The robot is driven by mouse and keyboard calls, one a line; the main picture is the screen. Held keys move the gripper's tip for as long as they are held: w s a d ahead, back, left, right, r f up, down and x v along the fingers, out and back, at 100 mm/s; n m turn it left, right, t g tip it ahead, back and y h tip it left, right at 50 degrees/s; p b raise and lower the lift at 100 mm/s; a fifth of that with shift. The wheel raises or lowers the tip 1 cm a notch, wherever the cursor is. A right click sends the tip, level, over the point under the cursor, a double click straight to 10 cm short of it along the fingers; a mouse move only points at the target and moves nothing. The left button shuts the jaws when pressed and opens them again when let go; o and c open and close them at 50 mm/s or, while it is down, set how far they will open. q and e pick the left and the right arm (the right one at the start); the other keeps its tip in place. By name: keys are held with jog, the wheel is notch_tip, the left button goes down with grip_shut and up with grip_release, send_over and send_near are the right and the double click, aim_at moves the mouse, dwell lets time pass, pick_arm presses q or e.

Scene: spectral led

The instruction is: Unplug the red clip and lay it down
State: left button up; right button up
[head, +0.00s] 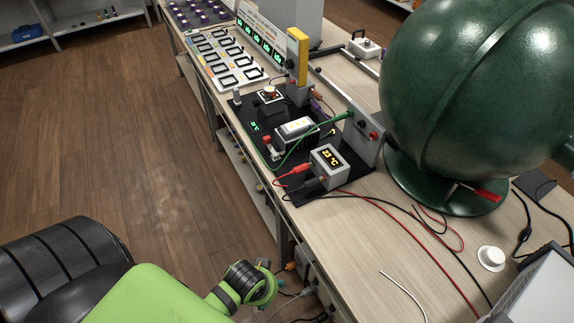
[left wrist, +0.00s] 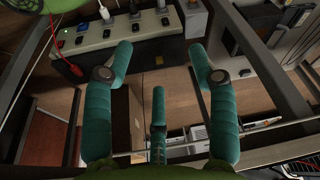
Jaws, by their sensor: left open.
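In the left wrist view, a small red clip (left wrist: 76,69) on a red wire hangs at the left, by a long power strip (left wrist: 100,37). I cannot tell whether it is the same clip. My left gripper (left wrist: 158,62) has its three teal fingers spread and empty. In the head view it (head: 278,283) is low, beside the bench's left edge. My right gripper is not in view.
A large green sphere (head: 470,95) on a round base fills the right of the bench (head: 350,240). Red and black cables run across the bench front. A black board (head: 240,105) carries devices. Bare wooden floor (head: 110,120) lies to the left.

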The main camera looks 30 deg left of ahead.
pick_arm(q)
jog(key=w+a+r+m+t+y, duration=0.15)
jog(key=w+r+m+t, duration=0.85)
jog(key=w+r, duration=1.4)
jog(key=w+d+r+m+t+h, duration=0.3)
jog(key=d+r+m+h, duration=0.75)
jog(key=m+h, duration=0.35)
jog(key=m+g+y+p, duration=0.1)
jog(key=m+g+y, duration=1.05)
jog(key=m, duration=0.45)
send_near(300, 169)
jog(key=w+a+f+h, duration=0.1)
jog(key=w+a+f, duration=0.1)
jog(key=shift+g, duration=0.35)
jog(key=x, duration=0.1)
jog(key=p+x, duration=0.1)
jog(key=x, duration=0.3)
jog(key=shift+d+f+p, duration=0.15)
jog(key=shift+d+p, duration=0.2)
jog(key=shift+w+d+f, duration=0.1)
jog(key=shift+w+f, duration=0.1)
jog(key=shift+f, duration=0.25)
jog(key=c, duration=1.1)
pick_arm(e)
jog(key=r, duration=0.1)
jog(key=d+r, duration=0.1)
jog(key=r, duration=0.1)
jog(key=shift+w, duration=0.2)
